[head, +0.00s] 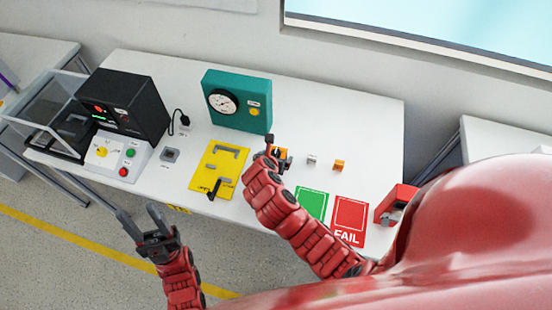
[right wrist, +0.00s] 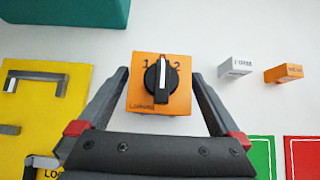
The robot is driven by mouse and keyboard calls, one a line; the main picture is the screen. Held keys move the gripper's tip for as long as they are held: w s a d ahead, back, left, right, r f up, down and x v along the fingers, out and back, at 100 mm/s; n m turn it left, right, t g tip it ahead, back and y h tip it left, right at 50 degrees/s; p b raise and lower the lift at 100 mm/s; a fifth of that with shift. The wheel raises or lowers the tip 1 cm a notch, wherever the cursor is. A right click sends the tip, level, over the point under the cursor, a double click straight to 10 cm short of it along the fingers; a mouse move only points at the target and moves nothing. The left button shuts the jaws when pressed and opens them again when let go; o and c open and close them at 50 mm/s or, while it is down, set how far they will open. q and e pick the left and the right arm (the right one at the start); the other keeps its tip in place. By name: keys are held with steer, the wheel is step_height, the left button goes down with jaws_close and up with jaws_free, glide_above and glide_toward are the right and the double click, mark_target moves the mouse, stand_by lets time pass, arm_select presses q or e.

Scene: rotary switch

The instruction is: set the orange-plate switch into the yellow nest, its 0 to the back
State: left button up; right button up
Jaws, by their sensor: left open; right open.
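The orange-plate switch (right wrist: 133,98) lies face up on the white table, with a black round knob and white pointer line. A 1 and a 2 show at its far edge; I cannot make out a 0. My right gripper (right wrist: 162,75) is open, its fingers on either side of the switch with gaps. In the head view the gripper (head: 276,146) partly hides the switch (head: 284,153). The yellow nest (head: 207,170) with grey brackets lies to the left; its part shows in the right wrist view (right wrist: 70,107). My left gripper (head: 152,222) is open and empty, before the table's front edge.
Small white (head: 311,160) and orange (head: 339,166) blocks lie right of the switch. Green (head: 311,203) and red FAIL (head: 349,217) mats are in front. A teal gauge box (head: 240,112) stands behind; a black tester (head: 125,100) and red bin (head: 397,200) stand at the sides.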

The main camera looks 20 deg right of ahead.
steer(key=c, duration=1.4)
steer(key=shift+r, duration=0.1)
steer(key=shift+c, duration=0.2)
